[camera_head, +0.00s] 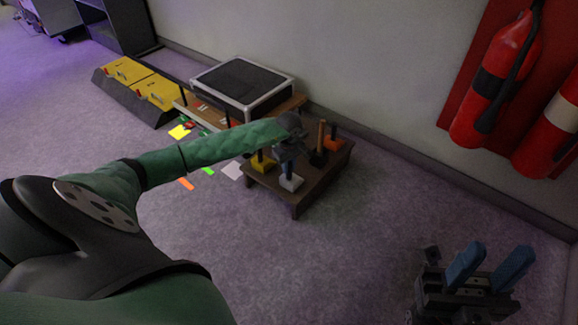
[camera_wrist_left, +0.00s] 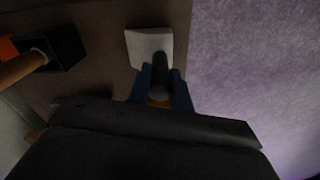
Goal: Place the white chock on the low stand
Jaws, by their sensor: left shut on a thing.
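The white chock (camera_head: 291,182) is at the front edge of the low brown stand (camera_head: 312,191). It also shows in the left wrist view (camera_wrist_left: 150,42) over the stand's brown top, close to the edge with the floor. My left gripper (camera_head: 287,163) is shut on the chock's dark upright handle, its blue fingers on either side. I cannot tell whether the chock's underside touches the stand. My right gripper (camera_head: 489,266) is open and empty at the lower right, far from the stand.
A yellow chock (camera_head: 262,163), an orange one (camera_head: 334,144) and a dark block with a wooden handle (camera_head: 319,154) are also on the stand. A framed black-topped case (camera_head: 240,85) lies behind. Fire extinguishers (camera_head: 497,85) hang on the right wall. The floor in front is clear.

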